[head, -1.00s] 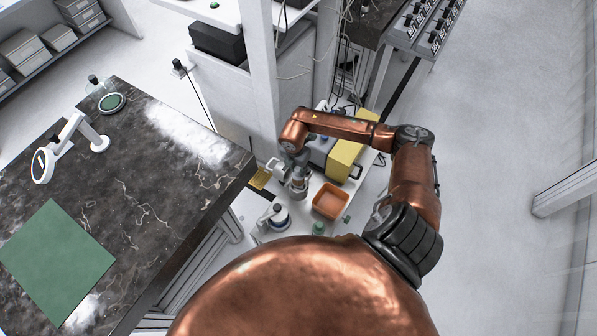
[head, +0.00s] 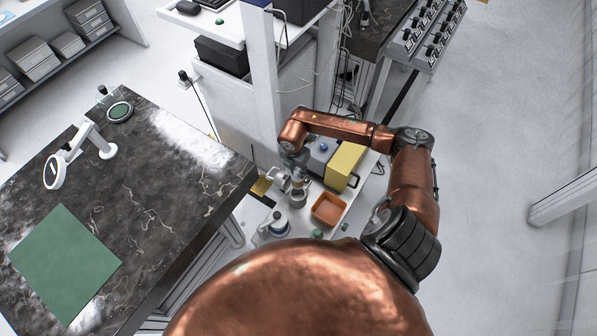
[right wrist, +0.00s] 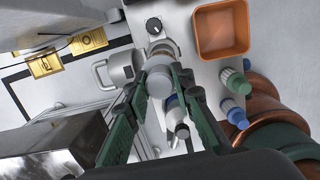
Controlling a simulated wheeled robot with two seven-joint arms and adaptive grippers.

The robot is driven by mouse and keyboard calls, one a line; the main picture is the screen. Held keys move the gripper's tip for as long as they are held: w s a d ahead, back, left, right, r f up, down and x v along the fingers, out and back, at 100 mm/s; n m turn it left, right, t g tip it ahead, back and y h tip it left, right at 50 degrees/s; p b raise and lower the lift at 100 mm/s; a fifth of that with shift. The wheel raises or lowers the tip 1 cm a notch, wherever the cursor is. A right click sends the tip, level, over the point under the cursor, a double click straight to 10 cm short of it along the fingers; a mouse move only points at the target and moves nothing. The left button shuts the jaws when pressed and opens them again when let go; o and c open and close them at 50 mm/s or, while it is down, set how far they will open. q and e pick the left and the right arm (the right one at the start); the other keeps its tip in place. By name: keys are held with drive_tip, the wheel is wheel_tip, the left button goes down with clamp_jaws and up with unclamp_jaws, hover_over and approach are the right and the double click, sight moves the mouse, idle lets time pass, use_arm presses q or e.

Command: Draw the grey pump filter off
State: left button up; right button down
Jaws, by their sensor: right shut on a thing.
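The grey pump filter (right wrist: 158,84) is a pale grey round-ended piece between the two green-and-black fingers of my right gripper (right wrist: 158,88) in the right wrist view. The fingers are shut on its sides. A metal pump body with a black dial (right wrist: 155,26) lies just beyond it; I cannot tell whether the filter is still joined to it. In the head view my right gripper (head: 298,186) is small and low over the white trolley top, and the filter is hard to make out there. My left gripper is not in view.
A grey handled vessel (right wrist: 120,68) stands close left of the filter. An orange tray (head: 328,208), a yellow box (head: 345,166) and a white pot-like item (head: 274,224) crowd the trolley. Bottles (right wrist: 235,82) stand right of the gripper. A dark marble table (head: 170,220) is at left.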

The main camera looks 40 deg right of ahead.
drive_tip(key=shift+r+p, duration=1.15)
drive_tip(key=shift+r, duration=0.75)
drive_tip(key=shift+f, duration=0.1)
drive_tip(key=shift+w+a+r+n, duration=0.1)
drive_tip(key=shift+a+r+n, duration=0.2)
drive_tip(key=shift+n, duration=0.3)
drive_tip(key=s+a+r+m+g, duration=0.1)
drive_tip(key=s+a+r+m, duration=0.1)
drive_tip(key=a+r+m, duration=0.7)
drive_tip(key=s+a+r+m+y, duration=0.1)
drive_tip(key=s+a+r+m, duration=0.2)
drive_tip(key=a+r+m, duration=0.6)
drive_tip(key=r+m, duration=0.1)
drive_tip(key=m, duration=0.3)
drive_tip(key=shift+r+g, duration=0.35)
drive_tip(key=shift+g, duration=0.05)
